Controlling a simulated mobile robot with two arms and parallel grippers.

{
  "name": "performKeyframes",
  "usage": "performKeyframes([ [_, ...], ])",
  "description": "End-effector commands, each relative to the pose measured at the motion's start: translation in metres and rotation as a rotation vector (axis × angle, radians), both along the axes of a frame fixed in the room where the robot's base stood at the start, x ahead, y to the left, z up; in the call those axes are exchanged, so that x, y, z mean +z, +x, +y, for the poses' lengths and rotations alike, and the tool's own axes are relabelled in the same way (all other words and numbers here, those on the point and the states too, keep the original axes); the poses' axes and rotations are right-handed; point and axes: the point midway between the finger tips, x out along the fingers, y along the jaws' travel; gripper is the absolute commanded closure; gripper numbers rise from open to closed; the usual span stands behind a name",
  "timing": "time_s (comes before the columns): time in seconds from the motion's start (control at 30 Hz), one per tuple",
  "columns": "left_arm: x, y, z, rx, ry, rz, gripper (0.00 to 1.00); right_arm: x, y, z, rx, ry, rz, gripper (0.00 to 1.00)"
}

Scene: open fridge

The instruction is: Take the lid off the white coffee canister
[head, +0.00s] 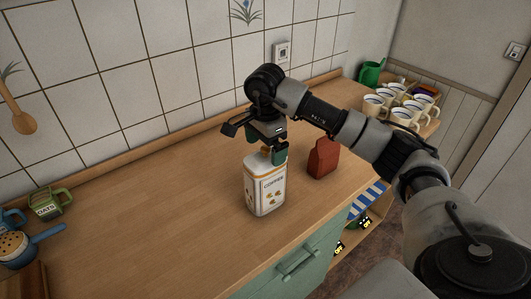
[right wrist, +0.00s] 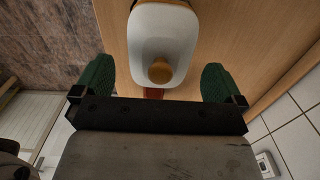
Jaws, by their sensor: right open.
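The white coffee canister (head: 265,190) stands upright on the wooden counter in the head view, with "COFFEE" and orange lines on its front. Its lid (right wrist: 163,40) shows from above in the right wrist view as a white rounded top with a tan knob (right wrist: 160,71). My right gripper (head: 266,152) is directly over the canister, with its fingers close to the lid. In the right wrist view its green fingertips (right wrist: 158,82) are spread wide to either side of the knob, and nothing is between them but the knob's area. My left gripper is not in view.
Several cream mugs (head: 402,112) and a green watering can (head: 371,73) are at the counter's far right. A green oats mug (head: 48,204) and blue items are at the left. The counter left of the canister is clear.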

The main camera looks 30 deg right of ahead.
Motion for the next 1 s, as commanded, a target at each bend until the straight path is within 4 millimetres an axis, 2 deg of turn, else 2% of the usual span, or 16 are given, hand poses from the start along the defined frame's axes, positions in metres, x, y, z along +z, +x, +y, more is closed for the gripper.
performKeyframes([
  [0.17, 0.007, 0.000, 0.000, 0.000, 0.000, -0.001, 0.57, -0.016, 0.000, -0.001, -0.002, 0.001, 0.001, 0.00],
  [0.4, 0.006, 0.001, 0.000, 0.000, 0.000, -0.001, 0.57, -0.019, 0.000, -0.001, -0.002, 0.001, 0.000, 0.02],
  [0.7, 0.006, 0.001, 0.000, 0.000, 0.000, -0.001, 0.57, -0.018, 0.000, -0.001, -0.002, 0.001, 0.000, 0.47],
  [1.0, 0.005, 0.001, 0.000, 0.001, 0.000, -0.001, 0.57, -0.016, 0.001, -0.001, -0.002, 0.001, -0.002, 0.48],
])
